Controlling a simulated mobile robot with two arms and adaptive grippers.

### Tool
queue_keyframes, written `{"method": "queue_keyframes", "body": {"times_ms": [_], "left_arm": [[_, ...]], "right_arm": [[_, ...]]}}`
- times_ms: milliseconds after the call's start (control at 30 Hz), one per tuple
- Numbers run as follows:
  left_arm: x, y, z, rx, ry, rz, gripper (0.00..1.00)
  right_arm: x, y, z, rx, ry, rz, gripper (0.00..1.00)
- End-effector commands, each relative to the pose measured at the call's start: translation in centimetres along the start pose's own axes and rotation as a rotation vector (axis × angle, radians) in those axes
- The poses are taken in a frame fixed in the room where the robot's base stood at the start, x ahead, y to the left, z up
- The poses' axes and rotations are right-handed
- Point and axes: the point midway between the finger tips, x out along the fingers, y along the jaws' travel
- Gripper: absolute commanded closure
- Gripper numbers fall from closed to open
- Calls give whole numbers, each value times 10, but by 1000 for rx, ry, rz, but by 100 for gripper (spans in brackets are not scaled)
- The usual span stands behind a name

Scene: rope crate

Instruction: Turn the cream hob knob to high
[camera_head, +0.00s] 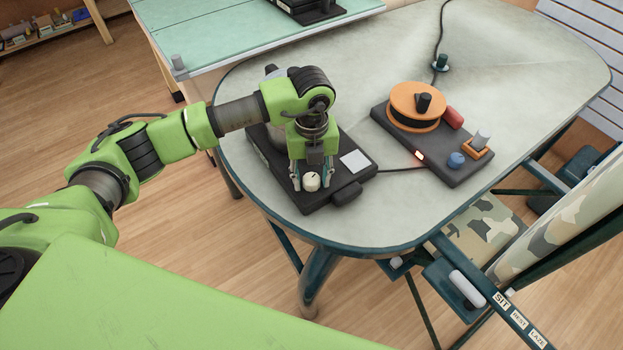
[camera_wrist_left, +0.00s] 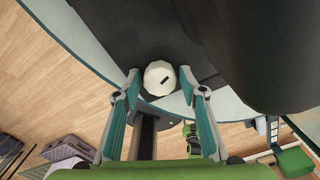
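The cream hob knob (camera_head: 312,182) sits near the front edge of the dark hob (camera_head: 322,203). In the left wrist view the knob (camera_wrist_left: 158,76) has a short dark mark on its face. My left gripper (camera_head: 309,178) points down at the knob, its fingers on either side. In the left wrist view the left gripper (camera_wrist_left: 158,80) is open, with a small gap between each fingertip and the knob. A grey pot-like thing (camera_head: 274,134) stands on the hob, mostly hidden behind my left arm. My right gripper is not in view.
A white square (camera_head: 355,160) is on the hob's top. Right of the hob, a dark board (camera_head: 456,170) carries an orange reel (camera_head: 408,98), a red block (camera_head: 453,117) and a blue knob (camera_head: 456,160). The pale table (camera_head: 520,60) is clear towards the back right.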

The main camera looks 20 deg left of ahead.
Motion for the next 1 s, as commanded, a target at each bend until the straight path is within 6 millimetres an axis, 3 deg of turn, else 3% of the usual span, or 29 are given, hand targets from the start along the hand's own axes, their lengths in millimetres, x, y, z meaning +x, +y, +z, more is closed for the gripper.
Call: {"method": "queue_keyframes", "body": {"times_ms": [267, 633, 1000], "left_arm": [[-1, 0, 0, -50, 1, -1, 62], [-2, 0, 0, -486, 1, -1, 62], [0, -1, 0, -521, 0, -1, 62]], "right_arm": [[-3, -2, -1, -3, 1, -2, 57], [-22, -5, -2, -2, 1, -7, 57], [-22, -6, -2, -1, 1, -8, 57]]}}
